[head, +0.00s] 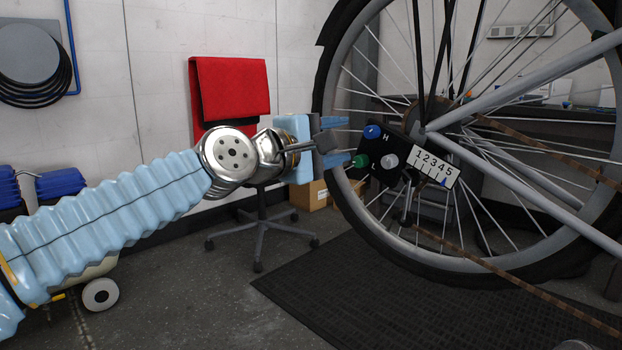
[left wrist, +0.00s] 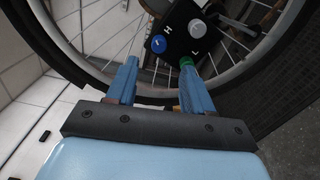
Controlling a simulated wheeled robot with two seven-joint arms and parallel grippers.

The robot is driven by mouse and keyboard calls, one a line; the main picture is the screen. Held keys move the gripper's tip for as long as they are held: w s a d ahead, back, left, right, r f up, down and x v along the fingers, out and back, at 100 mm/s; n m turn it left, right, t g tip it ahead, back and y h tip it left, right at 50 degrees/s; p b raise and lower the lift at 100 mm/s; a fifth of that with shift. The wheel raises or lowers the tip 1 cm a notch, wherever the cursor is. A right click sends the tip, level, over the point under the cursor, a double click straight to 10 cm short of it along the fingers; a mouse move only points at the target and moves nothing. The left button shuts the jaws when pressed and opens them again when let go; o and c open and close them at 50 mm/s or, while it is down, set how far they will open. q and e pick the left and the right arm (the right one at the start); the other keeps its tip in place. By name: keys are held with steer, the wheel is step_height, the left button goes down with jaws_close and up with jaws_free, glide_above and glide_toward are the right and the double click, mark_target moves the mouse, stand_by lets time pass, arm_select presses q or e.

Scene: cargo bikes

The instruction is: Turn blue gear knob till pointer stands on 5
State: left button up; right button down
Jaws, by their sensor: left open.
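The blue gear knob (head: 373,131) sits at the upper left of a black box by the wheel hub, near the letter H. It also shows in the left wrist view (left wrist: 159,44). A white card (head: 433,166) numbered 1 to 5 is on the box's right; a small blue pointer (head: 444,182) is at its lower right, near the 5 end, exact mark too small to tell. My left gripper (head: 345,141) is open and empty, left of the box. In the wrist view the blue knob lies just beyond the gap between its fingertips (left wrist: 160,64). My right gripper is out of view.
A green knob (head: 360,161) near the letter L is close to my lower finger. A grey knob (head: 389,160) is also on the box. Wheel spokes and a grey frame tube (head: 530,178) surround the box. A stool (head: 260,222) stands behind my arm.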

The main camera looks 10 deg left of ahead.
arm_select(q)
steer(key=shift+p+v, duration=0.85)
steer(key=shift+v, duration=1.9)
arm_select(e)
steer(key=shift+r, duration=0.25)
